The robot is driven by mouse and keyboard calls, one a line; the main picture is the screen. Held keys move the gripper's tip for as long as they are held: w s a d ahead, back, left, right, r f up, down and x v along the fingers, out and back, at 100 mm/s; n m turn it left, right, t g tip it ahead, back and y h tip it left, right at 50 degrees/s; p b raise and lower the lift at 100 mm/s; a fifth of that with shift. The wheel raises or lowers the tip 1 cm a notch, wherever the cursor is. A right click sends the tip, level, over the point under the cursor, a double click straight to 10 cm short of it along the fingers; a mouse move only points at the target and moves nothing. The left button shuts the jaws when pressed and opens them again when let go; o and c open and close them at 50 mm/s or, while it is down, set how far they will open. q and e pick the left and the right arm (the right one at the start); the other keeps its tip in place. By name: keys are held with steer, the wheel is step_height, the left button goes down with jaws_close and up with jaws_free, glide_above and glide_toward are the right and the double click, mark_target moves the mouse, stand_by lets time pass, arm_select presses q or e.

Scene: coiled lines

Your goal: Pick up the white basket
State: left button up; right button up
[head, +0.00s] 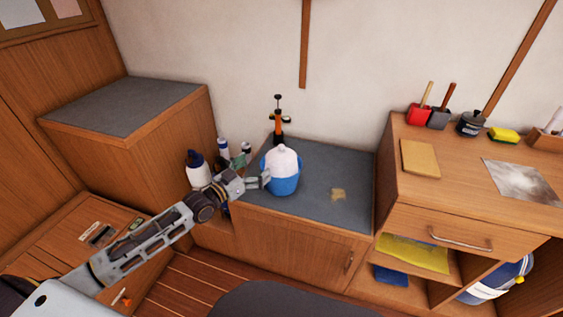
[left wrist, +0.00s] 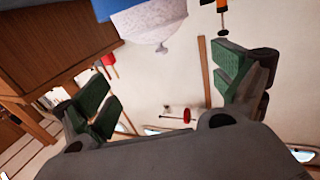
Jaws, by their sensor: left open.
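I see no plainly white basket. A blue tub-like container (head: 282,186) with a white rounded top (head: 283,160) stands on the dark top of the low cabinet. In the left wrist view, which looks upside down, the blue part (left wrist: 117,8) and the pale, textured top (left wrist: 152,22) show at the upper edge. My left gripper (head: 257,180) is open and empty, close to the left side of the blue container. I cannot tell whether it touches. Its green-padded fingers are spread in the left wrist view (left wrist: 168,88). My right gripper is not in view.
An orange and black tool (head: 278,125) stands behind the container. White bottles (head: 198,172) stand left of it, near my left arm. A taller wooden cabinet (head: 420,217) bounds the right.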

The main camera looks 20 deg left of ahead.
mark_target(280, 149)
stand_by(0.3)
arm_select(q)
steer(key=shift+b+x, duration=0.6)
steer(key=shift+x, duration=3.3)
steer(key=shift+w+d, duration=0.15)
steer(key=shift+w, duration=0.2)
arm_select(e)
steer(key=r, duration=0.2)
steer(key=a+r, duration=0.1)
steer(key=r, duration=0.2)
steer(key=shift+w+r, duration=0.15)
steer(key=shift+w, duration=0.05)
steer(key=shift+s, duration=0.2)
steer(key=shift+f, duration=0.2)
